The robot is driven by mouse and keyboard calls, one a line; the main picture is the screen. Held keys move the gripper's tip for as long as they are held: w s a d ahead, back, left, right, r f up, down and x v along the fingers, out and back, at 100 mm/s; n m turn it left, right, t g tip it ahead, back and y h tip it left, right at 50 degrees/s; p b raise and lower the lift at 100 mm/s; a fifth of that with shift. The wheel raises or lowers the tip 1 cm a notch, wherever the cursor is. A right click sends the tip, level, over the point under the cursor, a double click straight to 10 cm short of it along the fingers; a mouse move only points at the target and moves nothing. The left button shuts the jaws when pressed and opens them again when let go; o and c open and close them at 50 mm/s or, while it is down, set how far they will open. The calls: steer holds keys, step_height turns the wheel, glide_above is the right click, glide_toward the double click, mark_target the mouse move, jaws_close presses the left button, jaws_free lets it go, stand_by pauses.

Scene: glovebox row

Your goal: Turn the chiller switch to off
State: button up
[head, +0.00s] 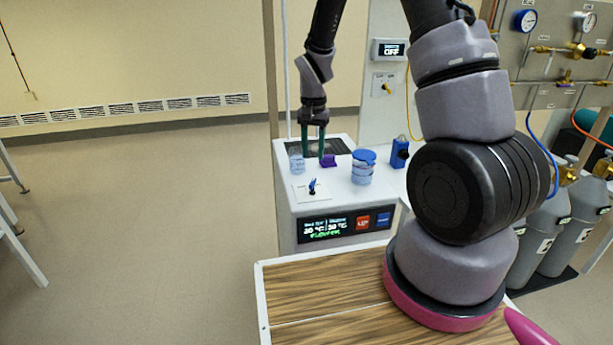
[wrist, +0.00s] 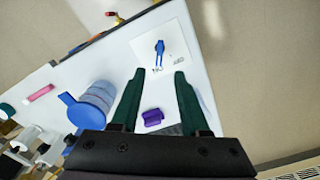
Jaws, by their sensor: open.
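The chiller (head: 300,228) is a white cabinet with a dark front display whose green line is too small to read surely. On its top, a white plate (head: 301,194) carries a switch with a blue lever (head: 312,186). The wrist view shows the lever (wrist: 159,48) ahead of the fingertips, with small labels beneath it too blurred to read. My gripper (head: 313,150) hangs fingers down above the back of the chiller top, apart from the switch. Its green fingers (wrist: 159,72) are open with nothing between them.
A blue-lidded jar (head: 363,170), a small clear jar (head: 297,164) and a purple block (head: 328,161) stand on the chiller top. A blue device (head: 400,152) is at right. A wall display (head: 390,50) reads OFF.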

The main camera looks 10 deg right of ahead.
mark_target(313, 181)
step_height(313, 181, down, 9)
steer(key=shift+f, duration=0.2)
steer(key=shift+c, duration=0.3)
jaws_close()
